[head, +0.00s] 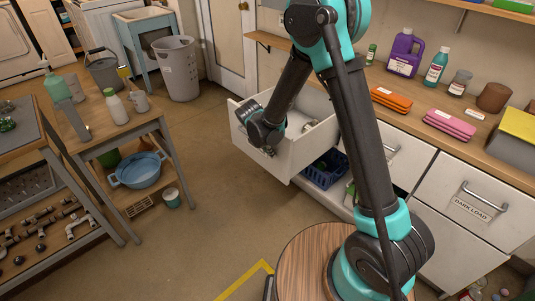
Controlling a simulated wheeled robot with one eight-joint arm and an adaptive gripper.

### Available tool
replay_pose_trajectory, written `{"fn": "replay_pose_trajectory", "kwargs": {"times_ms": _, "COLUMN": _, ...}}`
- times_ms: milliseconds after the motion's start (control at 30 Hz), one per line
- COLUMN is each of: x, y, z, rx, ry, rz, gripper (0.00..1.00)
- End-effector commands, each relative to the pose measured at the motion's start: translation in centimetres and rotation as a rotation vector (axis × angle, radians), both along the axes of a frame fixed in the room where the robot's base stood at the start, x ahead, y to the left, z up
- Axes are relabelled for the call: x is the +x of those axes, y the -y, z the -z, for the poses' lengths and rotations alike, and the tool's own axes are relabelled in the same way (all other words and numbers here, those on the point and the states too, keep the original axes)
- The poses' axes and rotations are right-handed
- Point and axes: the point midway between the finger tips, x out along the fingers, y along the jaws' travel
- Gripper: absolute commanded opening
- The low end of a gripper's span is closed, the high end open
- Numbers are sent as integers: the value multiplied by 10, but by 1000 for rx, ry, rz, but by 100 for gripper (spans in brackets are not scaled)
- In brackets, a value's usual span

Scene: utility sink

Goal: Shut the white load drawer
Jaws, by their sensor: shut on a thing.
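A white drawer (306,151) is pulled well out from the counter in the head view, left of my arm. I take it as the white load drawer; no label on it can be read. My gripper (268,146) is at the drawer's front panel, shut on its handle; the handle itself is mostly hidden behind the fingers. A few small items lie inside the drawer. A shut drawer labelled DARK LOAD (472,209) is at the right of the same cabinet.
A blue basket (325,170) sits in the space under the open drawer. The wooden counter (407,94) bears folded cloths, bottles and jars. A round wooden stool-like top (308,260) is at the front. A work table (92,130) stands left; the floor between is clear.

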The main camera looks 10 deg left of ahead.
Motion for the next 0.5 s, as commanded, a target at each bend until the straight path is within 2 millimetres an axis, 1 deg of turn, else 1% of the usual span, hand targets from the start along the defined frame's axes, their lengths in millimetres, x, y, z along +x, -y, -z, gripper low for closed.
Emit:
{"fn": "replay_pose_trajectory", "kwargs": {"times_ms": 267, "x": 2, "y": 2, "z": 0, "rx": 0, "ry": 0, "rz": 1, "gripper": 0}}
{"fn": "replay_pose_trajectory", "kwargs": {"times_ms": 367, "x": 7, "y": 6, "z": 0, "rx": 0, "ry": 0, "rz": 2, "gripper": 0}}
{"fn": "replay_pose_trajectory", "kwargs": {"times_ms": 500, "x": 23, "y": 19, "z": 0, "rx": 0, "ry": 0, "rz": 4, "gripper": 0}}
